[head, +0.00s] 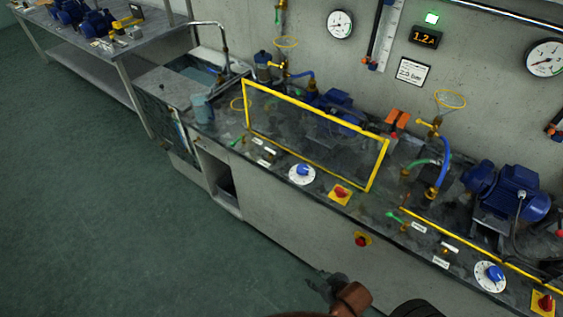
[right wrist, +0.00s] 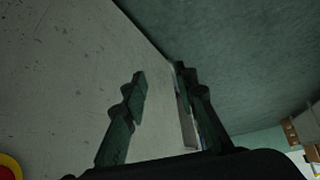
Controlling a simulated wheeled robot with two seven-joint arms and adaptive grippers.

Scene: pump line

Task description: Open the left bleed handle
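A small green lever (head: 237,141), which looks like the left bleed handle, is on the front part of the bench left of the yellow frame, near white labels. It is too small to tell its setting. A second green lever (head: 393,216) is farther right on the bench. My right gripper (right wrist: 160,78) is open and empty in the right wrist view, its two dark fingers apart in front of a pale wall-like surface and the green floor. At the bottom edge of the head view only parts of my arm show, well away from both levers. My left gripper is not in view.
A yellow-framed clear guard (head: 313,112) stands on the bench. White dials with blue knobs (head: 302,172) and red switches on yellow plates (head: 340,193) line the front edge. Blue pumps (head: 507,192) and hoses stand behind. The green floor (head: 90,220) at left is clear.

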